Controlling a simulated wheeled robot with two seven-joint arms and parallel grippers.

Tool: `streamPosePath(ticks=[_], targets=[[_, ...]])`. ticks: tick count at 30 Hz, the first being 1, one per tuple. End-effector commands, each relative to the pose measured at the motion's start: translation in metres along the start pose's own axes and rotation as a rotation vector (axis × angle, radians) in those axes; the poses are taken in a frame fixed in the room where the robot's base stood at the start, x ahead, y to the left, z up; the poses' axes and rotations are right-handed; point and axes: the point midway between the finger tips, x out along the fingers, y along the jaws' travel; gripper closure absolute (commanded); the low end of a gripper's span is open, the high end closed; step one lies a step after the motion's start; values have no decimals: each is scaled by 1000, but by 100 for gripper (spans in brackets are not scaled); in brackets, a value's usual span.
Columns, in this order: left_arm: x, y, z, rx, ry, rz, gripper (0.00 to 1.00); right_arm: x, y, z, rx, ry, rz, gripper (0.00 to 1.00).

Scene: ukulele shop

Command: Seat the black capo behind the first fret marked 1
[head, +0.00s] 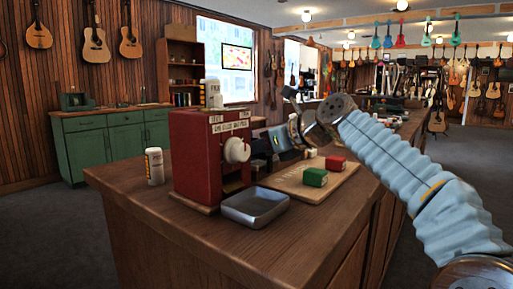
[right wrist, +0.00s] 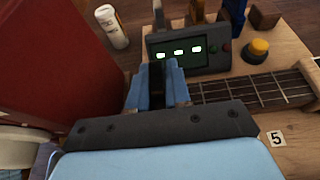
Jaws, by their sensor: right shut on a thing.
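My right gripper (right wrist: 156,70) is shut on a dark piece, the black capo (right wrist: 157,82), mostly hidden between its blue fingers. The fretted neck (right wrist: 252,89) lies to the right of the fingers in the right wrist view, with strings running along it. A tag marked 5 (right wrist: 276,138) sits beside the neck. I cannot see a tag marked 1. The fingers are by the neck's left end; contact cannot be told. In the head view my right arm reaches in from the right, and its fingers cannot be made out. My left gripper is not in view.
A red cabinet (head: 197,158) stands left of the work spot, with a metal tray (head: 257,206) before it.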

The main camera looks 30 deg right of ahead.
Motion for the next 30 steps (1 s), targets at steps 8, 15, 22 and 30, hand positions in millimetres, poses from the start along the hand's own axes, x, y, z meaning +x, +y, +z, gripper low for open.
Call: streamPosePath(ticks=[8, 15, 22, 30], targets=[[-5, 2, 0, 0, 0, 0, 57, -1, 0, 2, 1, 0, 1, 100], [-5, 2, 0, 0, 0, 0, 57, 0, 0, 0, 0, 0, 0, 100], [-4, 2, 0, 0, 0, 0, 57, 0, 0, -1, 0, 0, 0, 100], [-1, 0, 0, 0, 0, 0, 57, 2, 0, -6, 0, 0, 0, 100]])
